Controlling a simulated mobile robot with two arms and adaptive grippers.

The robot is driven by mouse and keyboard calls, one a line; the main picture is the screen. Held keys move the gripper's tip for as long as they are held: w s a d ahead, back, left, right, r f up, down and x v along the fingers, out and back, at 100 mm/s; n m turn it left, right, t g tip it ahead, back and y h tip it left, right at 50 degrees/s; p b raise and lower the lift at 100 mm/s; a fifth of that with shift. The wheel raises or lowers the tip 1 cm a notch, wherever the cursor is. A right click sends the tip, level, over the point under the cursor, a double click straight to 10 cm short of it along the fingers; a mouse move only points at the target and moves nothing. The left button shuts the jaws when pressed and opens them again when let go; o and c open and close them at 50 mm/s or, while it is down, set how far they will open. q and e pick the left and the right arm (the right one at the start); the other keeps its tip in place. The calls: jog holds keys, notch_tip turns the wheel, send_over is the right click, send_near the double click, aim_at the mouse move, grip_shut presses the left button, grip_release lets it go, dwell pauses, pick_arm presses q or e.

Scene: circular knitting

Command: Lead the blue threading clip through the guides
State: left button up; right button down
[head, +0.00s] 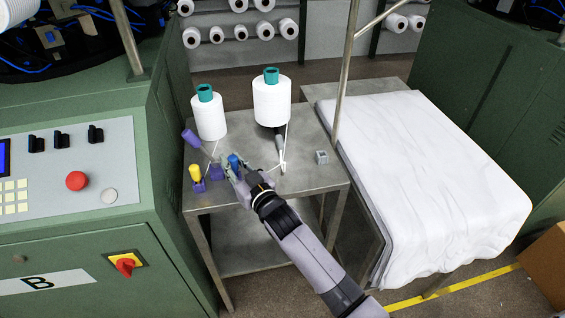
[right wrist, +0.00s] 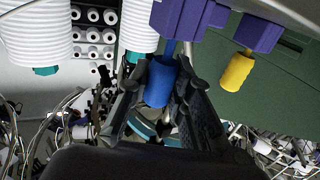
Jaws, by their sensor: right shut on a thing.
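The blue threading clip (head: 235,161) is between the fingers of my right gripper (head: 231,168), above the left front part of the metal table. In the right wrist view the blue clip (right wrist: 160,83) stands between the two dark fingers, which are shut on it. A purple block (right wrist: 180,18) is right beside its far end; I cannot tell if they touch. A yellow clip (head: 195,172) sits on a purple base to the left of the gripper. I cannot make out the guides clearly. My left gripper is not in view.
Two white yarn cones (head: 208,118) (head: 271,100) with teal tops stand on the metal table (head: 312,183). A purple piece (head: 190,137) is near the left cone. A small grey block (head: 321,157) lies right. The green machine (head: 165,150) borders the table at left, white cloth (head: 430,160) at right.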

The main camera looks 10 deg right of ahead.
jog(key=shift+f, duration=0.45)
jog(key=shift+f, duration=0.2)
dwell(0.3)
jog(key=c, duration=1.3)
grip_release()
jog(key=shift+c, duration=0.2)
jog(key=shift+s, duration=0.1)
jog(key=v, duration=1.2)
jog(key=shift+f, duration=0.15)
